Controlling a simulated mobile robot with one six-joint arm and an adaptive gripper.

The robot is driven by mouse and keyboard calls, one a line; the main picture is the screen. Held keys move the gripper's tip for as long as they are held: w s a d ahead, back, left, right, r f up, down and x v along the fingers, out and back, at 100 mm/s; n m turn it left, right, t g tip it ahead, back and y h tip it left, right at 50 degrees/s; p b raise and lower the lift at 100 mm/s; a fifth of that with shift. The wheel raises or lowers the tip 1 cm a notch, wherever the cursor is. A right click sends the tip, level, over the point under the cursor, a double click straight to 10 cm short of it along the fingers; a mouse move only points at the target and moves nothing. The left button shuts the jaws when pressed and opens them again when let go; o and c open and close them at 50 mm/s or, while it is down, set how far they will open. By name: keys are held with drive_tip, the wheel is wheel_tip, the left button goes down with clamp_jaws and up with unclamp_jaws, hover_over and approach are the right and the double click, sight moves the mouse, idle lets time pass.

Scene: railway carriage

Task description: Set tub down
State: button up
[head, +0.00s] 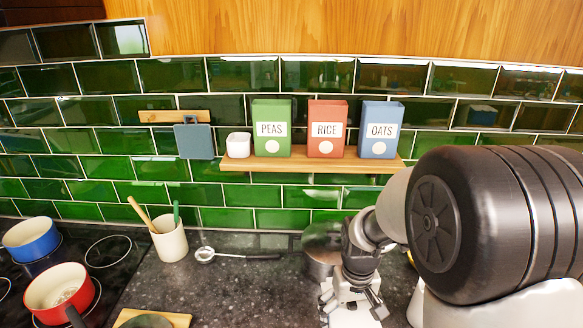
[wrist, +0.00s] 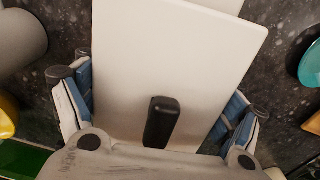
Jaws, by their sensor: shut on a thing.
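My gripper (head: 352,292) is low over the dark worktop at the lower right of the head view. It is shut on a white tub (head: 350,313), whose lower part is cut off by the picture's edge. In the wrist view the white tub (wrist: 185,60) fills the middle between the blue-padded fingers of my gripper (wrist: 158,105). A short black piece (wrist: 161,122) shows in front of its pale face. I cannot tell whether the tub touches the worktop (head: 235,285).
A steel pot (head: 321,255) stands close behind my gripper. A ladle (head: 206,254), a cream utensil pot (head: 170,243) and a hob with a red pan (head: 60,290) lie leftward. The shelf (head: 300,164) holds boxes and a white container (head: 238,145). A teal item (wrist: 312,64) is at right.

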drive_tip(key=shift+w+d+f+m, duration=0.15)
drive_tip(key=shift+d+f+m, duration=0.35)
drive_tip(key=shift+m, duration=0.2)
idle(0.4)
drive_tip(key=a+r, duration=0.1)
drive_tip(key=r, duration=0.3)
drive_tip(key=a+r, duration=0.1)
drive_tip(key=r, duration=0.3)
drive_tip(key=a+r, duration=0.1)
drive_tip(key=r, duration=0.2)
drive_tip(key=shift+s+r, duration=0.3)
drive_tip(key=shift+r, duration=0.1)
drive_tip(key=shift+s+a+r, duration=0.15)
drive_tip(key=shift+r, duration=0.1)
wheel_tip(320, 180, down, 19)
drive_tip(key=b, duration=0.6)
drive_tip(key=shift+f+b, duration=0.15)
drive_tip(key=shift+b, duration=0.2)
drive_tip(key=shift+f, duration=0.15)
drive_tip(key=o, duration=1.7)
